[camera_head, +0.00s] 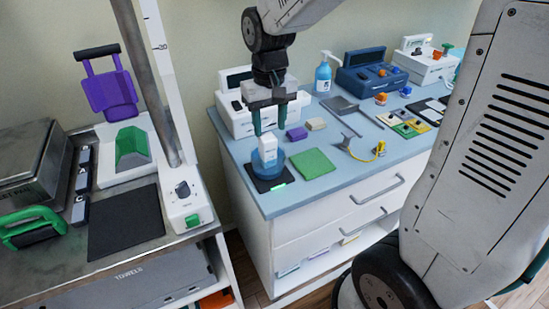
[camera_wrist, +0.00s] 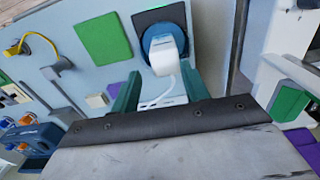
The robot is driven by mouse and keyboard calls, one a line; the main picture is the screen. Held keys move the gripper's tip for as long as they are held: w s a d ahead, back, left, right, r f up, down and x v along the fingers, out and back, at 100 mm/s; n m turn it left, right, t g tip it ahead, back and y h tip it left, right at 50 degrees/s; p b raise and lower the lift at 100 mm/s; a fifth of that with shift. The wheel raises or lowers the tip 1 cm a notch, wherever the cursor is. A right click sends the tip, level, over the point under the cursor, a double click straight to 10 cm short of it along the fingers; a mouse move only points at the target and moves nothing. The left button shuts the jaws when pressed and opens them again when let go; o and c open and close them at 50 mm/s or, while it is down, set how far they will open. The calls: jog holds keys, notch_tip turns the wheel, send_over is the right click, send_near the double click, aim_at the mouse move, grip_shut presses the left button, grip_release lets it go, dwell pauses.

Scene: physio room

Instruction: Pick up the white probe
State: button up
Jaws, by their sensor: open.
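The white probe (camera_head: 268,152) stands upright in a round blue holder (camera_head: 270,167) near the left front of the blue counter. The holder rests on a black pad (camera_head: 258,185) with a bright green strip. My gripper (camera_head: 270,131) points down just above the probe, its two green fingers apart and empty. In the wrist view the probe (camera_wrist: 163,55) and holder (camera_wrist: 154,28) show beyond the open fingertips of my gripper (camera_wrist: 160,84). The probe's lower end is hidden inside the holder.
A green mat (camera_head: 313,163) lies right of the holder. A purple block (camera_head: 297,134) and a beige block (camera_head: 316,124) lie behind it. A white device (camera_head: 236,122) stands close behind my gripper. A yellow-cabled item (camera_head: 365,154) and tools lie further right.

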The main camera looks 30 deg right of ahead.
aim_at(267, 149)
jog(key=f, duration=0.8)
jog(key=shift+a, duration=0.4)
jog(key=c, duration=0.8)
jog(key=shift+r, duration=0.1)
